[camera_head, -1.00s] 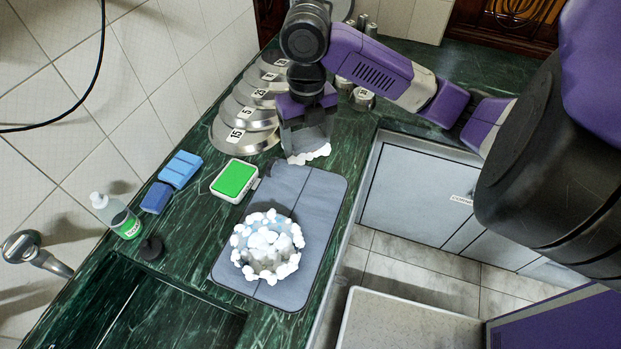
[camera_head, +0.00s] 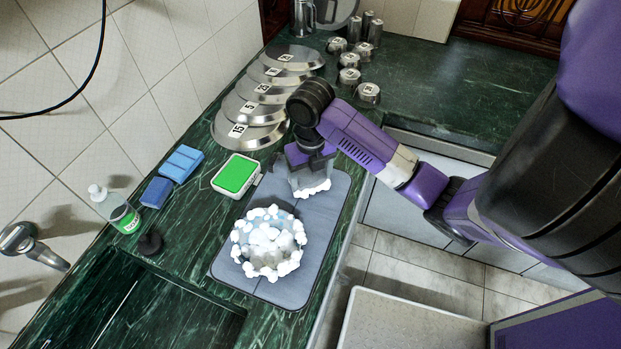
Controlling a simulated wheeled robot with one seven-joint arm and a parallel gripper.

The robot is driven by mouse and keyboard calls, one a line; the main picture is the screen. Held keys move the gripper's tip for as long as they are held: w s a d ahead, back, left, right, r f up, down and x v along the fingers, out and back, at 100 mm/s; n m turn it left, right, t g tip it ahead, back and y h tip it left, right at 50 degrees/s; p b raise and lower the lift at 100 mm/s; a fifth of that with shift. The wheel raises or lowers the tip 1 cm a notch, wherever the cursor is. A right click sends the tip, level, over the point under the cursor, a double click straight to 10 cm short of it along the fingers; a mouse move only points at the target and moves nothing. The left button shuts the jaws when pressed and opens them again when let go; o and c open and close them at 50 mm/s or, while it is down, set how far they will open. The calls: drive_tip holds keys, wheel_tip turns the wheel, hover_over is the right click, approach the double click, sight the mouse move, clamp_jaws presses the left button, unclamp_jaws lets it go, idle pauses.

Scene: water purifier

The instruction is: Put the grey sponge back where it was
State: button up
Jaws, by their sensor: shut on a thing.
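My gripper (camera_head: 309,172) points down over the far end of the grey mat (camera_head: 330,190). It is shut on the grey sponge (camera_head: 303,182), which is mostly hidden between the fingers. White foam clings to the sponge's lower edge. I cannot tell whether the sponge touches the mat. A round bowl-like thing (camera_head: 268,243), covered in white foam, sits on the near part of the mat, just below and left of my gripper.
A green-topped white box (camera_head: 236,175) stands left of the mat. Two blue sponges (camera_head: 182,163) (camera_head: 157,192) and a green-labelled bottle (camera_head: 122,214) are farther left. Numbered metal lids (camera_head: 246,133) and several small weights (camera_head: 349,76) lie behind. The sink (camera_head: 170,312) is at the front left.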

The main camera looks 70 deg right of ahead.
drive_tip(key=shift+f, duration=0.35)
drive_tip(key=shift+f, duration=0.15)
drive_tip(key=o, duration=1.2)
